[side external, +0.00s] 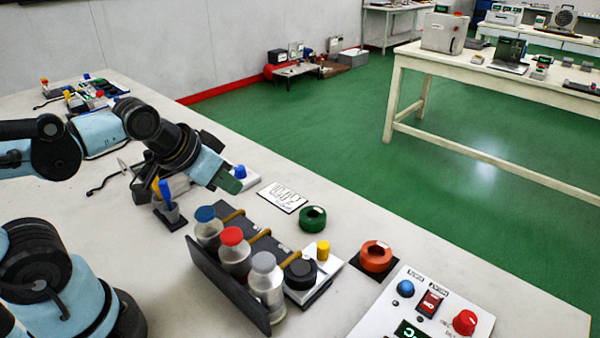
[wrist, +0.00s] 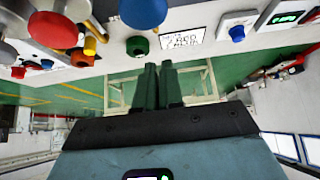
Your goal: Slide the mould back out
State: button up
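I cannot tell for sure which thing is the mould; a black round piece (side external: 300,272) sits on a white plate (side external: 325,268) in the side view, partly behind the grey-capped bottle. Bottles with blue (side external: 205,214), red (side external: 231,236) and grey caps (side external: 264,262) stand in a dark rack (side external: 228,290) with brown bars behind them. My gripper (side external: 236,184) is raised beyond the blue-capped end of the rack, apart from the bottles. In the wrist view the two green fingers (wrist: 158,68) lie close together with nothing visible between them.
A green ring (side external: 312,218), a yellow cylinder (side external: 323,250) and an orange ring (side external: 375,257) stand near the rack. A control panel (side external: 420,308) is front right. A white card (side external: 283,196) lies near the table edge.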

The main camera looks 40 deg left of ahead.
jog(key=shift+o, duration=1.2)
jog(key=shift+w+d+r, duration=0.1)
jog(key=shift+d, duration=0.05)
jog(key=o, duration=0.5)
jog(key=w+d+r+n+g, duration=0.1)
jog(key=w+d+r+g, duration=0.1)
jog(key=w+d+g, duration=0.1)
jog(key=w+d, duration=0.1)
jog(key=d, duration=0.1)
jog(key=shift+w+d+h, duration=0.25)
jog(key=shift+d+h, duration=0.05)
jog(key=shift+d, duration=0.1)
jog(key=n+g, duration=0.2)
jog(key=g, duration=0.2)
send_over(323, 244)
notch_tip(323, 244, down, 2)
notch_tip(323, 244, down, 12)
jog(key=shift+f, duration=0.1)
grip_shut()
